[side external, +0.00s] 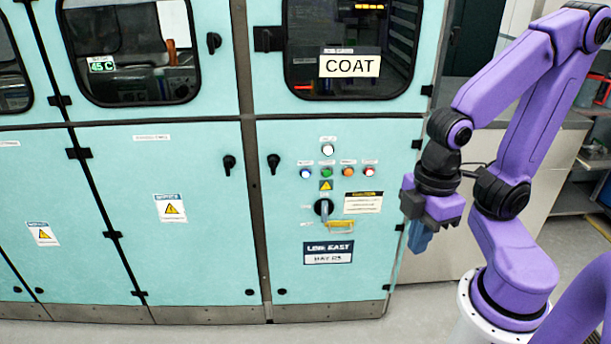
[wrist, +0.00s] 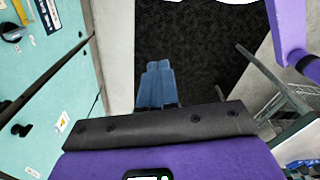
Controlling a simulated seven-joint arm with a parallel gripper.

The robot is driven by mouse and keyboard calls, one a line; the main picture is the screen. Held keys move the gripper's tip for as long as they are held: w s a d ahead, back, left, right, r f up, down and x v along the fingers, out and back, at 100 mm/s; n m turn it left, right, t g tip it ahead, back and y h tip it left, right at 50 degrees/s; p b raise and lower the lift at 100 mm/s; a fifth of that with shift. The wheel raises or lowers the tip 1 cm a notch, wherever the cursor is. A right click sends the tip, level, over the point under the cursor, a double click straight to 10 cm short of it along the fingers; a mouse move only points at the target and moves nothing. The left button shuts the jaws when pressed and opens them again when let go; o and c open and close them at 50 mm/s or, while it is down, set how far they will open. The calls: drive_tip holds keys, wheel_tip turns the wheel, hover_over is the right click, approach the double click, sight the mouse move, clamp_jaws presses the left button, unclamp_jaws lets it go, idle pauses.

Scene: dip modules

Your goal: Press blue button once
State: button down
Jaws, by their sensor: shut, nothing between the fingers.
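The blue button (side external: 306,173) is at the left end of a row of small coloured buttons on the right-hand teal cabinet door in the side external view. I cannot make it out in the wrist view. My gripper (side external: 420,240) hangs to the right of that door, pointing down, well apart from the button and lower than it. In the wrist view its blue fingers (wrist: 158,75) are together and empty, above dark floor.
Beside the blue button are green (side external: 327,173), orange (side external: 348,173) and red (side external: 369,173) buttons, with a white one (side external: 328,150) above. Below are a rotary switch (side external: 324,207) and a yellow padlock-like part (side external: 341,224). Black door handles (side external: 273,163) stick out. Space before the panel is clear.

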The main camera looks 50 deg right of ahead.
sight(306, 173)
drive_tip(key=w+a+f+t+y, duration=0.1)
drive_tip(key=w+a+f, duration=0.15)
drive_tip(key=w, duration=0.35)
drive_tip(key=w+a+f+t+y, duration=0.1)
drive_tip(key=w+a+f, duration=0.15)
drive_tip(key=w, duration=0.35)
drive_tip(key=w+d+f+t, duration=0.1)
drive_tip(key=w+f+t, duration=0.15)
drive_tip(key=w, duration=0.55)
drive_tip(key=w+d+f+t, duration=0.2)
drive_tip(key=w+f, duration=0.2)
drive_tip(key=w, duration=0.4)
drive_tip(key=w+d+f+t+h, duration=0.1)
drive_tip(key=w+d+f+t, duration=0.2)
drive_tip(key=d, duration=0.5)
drive_tip(key=w+d+f+t+h, duration=0.2)
drive_tip(key=w+d, duration=0.4)
drive_tip(key=d, duration=0.3)
wheel_tip(306, 173, down, 2)
drive_tip(key=shift+w+n+t+h, duration=0.3)
drive_tip(key=shift+t, duration=0.35)
drive_tip(key=shift+w+d, duration=3.1)
drive_tip(key=shift+w+d, duration=0.1)
